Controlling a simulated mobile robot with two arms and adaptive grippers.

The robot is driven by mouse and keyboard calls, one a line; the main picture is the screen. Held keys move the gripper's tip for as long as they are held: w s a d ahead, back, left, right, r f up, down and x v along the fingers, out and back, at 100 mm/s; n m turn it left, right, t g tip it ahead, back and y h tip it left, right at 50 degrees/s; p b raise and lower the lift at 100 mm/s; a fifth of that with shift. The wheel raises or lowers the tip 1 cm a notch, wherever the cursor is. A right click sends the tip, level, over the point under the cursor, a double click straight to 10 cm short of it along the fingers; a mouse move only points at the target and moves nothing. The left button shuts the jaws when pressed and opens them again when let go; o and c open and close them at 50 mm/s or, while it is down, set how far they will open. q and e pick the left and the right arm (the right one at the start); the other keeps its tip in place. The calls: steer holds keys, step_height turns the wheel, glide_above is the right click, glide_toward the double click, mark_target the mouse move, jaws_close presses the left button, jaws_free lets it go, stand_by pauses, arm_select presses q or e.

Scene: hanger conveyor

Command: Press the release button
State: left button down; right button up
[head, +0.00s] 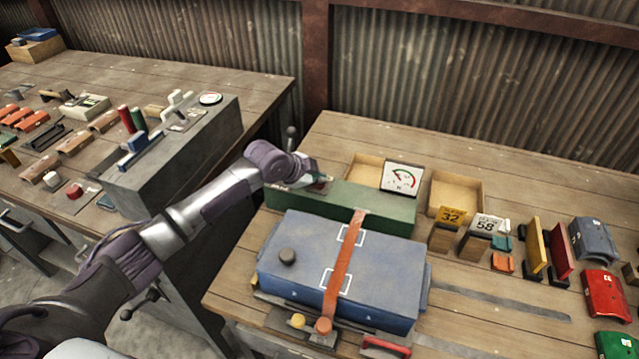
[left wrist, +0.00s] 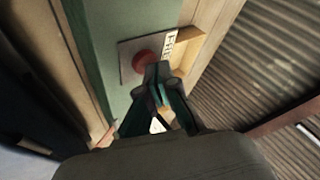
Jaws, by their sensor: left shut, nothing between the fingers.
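A round red button (left wrist: 145,62) sits on a grey plate (left wrist: 127,48) on top of the green box in the left wrist view. The green box (head: 385,206) stands behind the blue case in the head view. My left gripper (left wrist: 155,72) is shut and empty. Its fingertips overlap the lower right edge of the button in the wrist view; I cannot tell whether they touch it. In the head view my left gripper (head: 318,181) is over the left part of the green box and largely hides the button. My right gripper is not in view.
A blue case (head: 300,245) with an orange strap (head: 343,270) lies in front of the green box. A gauge (head: 402,178) and wooden trays (head: 455,190) stand behind. Numbered tags, coloured blocks and a red box (head: 606,295) lie to the right. Another cluttered bench (head: 262,85) is at left.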

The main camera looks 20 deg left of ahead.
arm_select(q)
steer(key=shift+f, duration=0.35)
stand_by(0.3)
steer(key=shift+r+p, duration=0.85)
steer(key=shift+r, duration=0.1)
steer(key=shift+r, duration=0.1)
step_height(320, 180, up, 5)
steer(key=p, duration=0.4)
steer(key=shift+p, duration=0.35)
